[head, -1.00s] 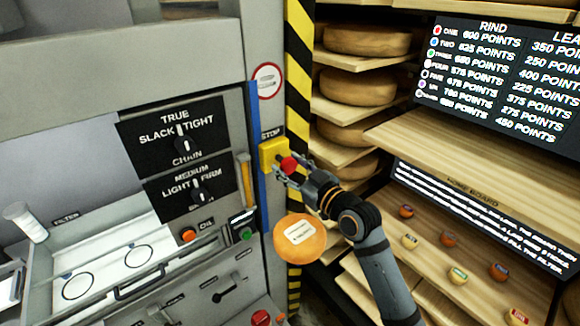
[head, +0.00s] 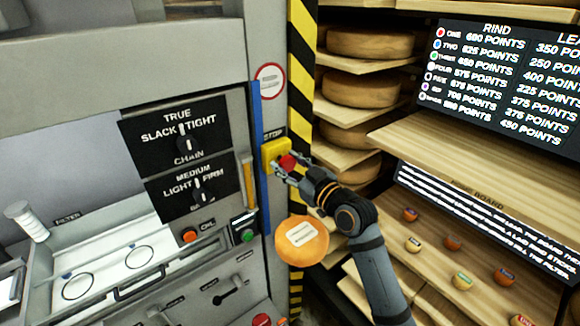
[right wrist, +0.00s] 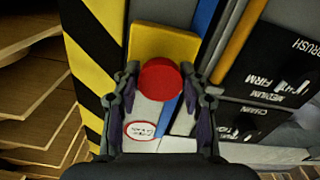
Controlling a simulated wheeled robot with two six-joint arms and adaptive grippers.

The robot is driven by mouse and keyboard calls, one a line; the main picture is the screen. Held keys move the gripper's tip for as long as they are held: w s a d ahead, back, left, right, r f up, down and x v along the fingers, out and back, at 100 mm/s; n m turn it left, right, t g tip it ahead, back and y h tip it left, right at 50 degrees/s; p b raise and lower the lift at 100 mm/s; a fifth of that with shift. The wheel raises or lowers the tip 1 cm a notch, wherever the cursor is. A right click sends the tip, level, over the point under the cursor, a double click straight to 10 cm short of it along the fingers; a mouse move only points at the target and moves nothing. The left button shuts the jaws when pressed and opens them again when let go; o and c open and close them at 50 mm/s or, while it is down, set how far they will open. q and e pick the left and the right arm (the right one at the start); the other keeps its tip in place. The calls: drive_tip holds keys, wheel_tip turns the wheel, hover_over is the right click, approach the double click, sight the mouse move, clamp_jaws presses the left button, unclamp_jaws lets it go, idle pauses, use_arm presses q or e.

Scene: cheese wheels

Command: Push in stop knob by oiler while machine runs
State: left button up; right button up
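The stop knob (head: 286,162) is a red round button on a yellow box (head: 270,151) under the word STOP, on the machine's right edge. My right gripper (head: 288,170) is at the knob, its fingers on either side of it. In the right wrist view the red knob (right wrist: 160,79) sits between the two open fingertips (right wrist: 163,88), in front of the yellow plate (right wrist: 165,42). Whether the fingers touch the knob I cannot tell. My left gripper is not in view. The oiler is not clearly identifiable; an orange button marked OIL (head: 190,236) is on the panel.
A black-and-yellow striped post (head: 301,90) stands right of the knob. Shelves with cheese wheels (head: 360,90) and a sloped board with small tokens (head: 450,240) are to the right. An orange cheese wheel (head: 301,258) is below my right gripper. A green button (head: 248,236) is lower left.

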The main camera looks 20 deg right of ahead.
drive_tip(key=o, duration=0.3)
drive_tip(key=shift+w+f, duration=0.1)
drive_tip(key=shift+w, duration=0.05)
drive_tip(key=v, duration=0.7)
drive_tip(key=shift+s, duration=0.25)
